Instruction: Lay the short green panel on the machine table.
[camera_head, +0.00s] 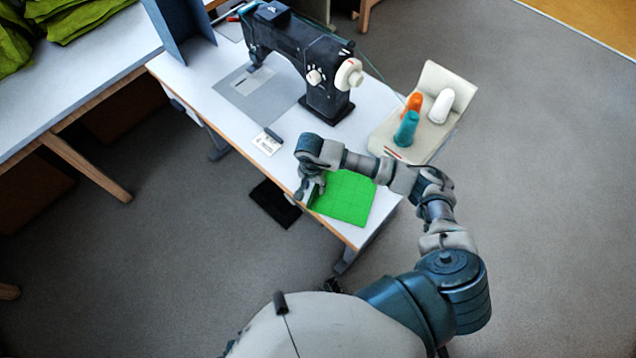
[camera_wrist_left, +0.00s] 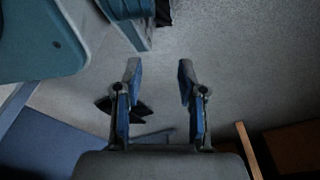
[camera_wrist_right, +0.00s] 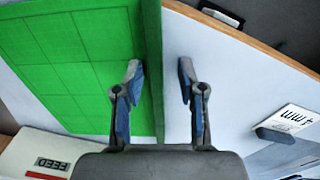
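The short green panel (camera_head: 345,198) lies on the near right corner of the white machine table (camera_head: 375,100). It also shows in the right wrist view (camera_wrist_right: 60,60), with a darker narrow strip along one edge. My right gripper (camera_head: 308,198) is at the panel's left edge. In the right wrist view its fingers (camera_wrist_right: 158,78) are apart, one over the panel and one over the bare tabletop, with the panel's edge between them. I see no finger pressing on it. My left gripper (camera_wrist_left: 158,78) is open and empty over the floor; the head view does not show it.
A black sewing machine (camera_head: 300,55) stands on the table behind my right gripper. A small white card (camera_head: 267,142) lies left of it. A cream stand (camera_head: 425,125) with orange, teal and white spools is at the right. Another table (camera_head: 80,75) with green cloth is at the left.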

